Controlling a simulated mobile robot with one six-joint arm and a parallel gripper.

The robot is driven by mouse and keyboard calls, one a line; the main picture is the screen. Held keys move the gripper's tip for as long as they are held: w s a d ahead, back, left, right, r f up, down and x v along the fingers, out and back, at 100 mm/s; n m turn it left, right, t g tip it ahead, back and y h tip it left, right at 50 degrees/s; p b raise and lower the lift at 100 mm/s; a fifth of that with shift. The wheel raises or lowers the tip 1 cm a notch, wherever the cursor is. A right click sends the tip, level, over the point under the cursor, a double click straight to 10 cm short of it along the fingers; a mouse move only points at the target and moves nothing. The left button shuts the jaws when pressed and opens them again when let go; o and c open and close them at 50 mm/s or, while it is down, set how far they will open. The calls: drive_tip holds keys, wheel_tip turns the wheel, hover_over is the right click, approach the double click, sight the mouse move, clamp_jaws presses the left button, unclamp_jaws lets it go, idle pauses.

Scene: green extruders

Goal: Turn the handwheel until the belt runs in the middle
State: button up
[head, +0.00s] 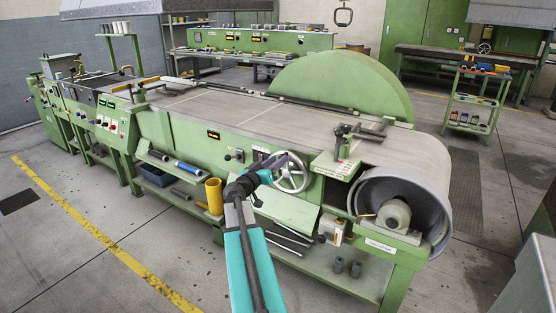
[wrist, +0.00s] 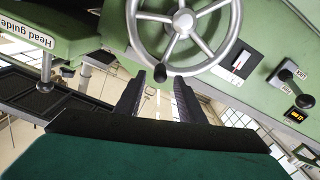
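The silver handwheel (head: 301,185) is on the green machine's front face. In the wrist view the handwheel (wrist: 222,50) fills the top, with spokes, a hub and a dark crank knob (wrist: 160,73) at its lower rim. My gripper (head: 283,162) is at the wheel's upper left in the head view. In the wrist view my gripper (wrist: 159,78) is open, its two dark fingers apart, with the knob between or just beyond the tips; I cannot tell contact. The wide grey belt (head: 240,117) runs along the machine top to the large end roller (head: 428,205).
A white gauge with a red mark (wrist: 241,61) and a black-knobbed lever (wrist: 285,75) are beside the wheel. A "Head guide" box (wrist: 30,33) juts out on the other side. A yellow cylinder (head: 214,196) stands on the lower shelf. The floor in front is clear.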

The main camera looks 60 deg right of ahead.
drive_tip(key=shift+d, duration=1.35)
clamp_jaws()
drive_tip(key=shift+r, duration=0.1)
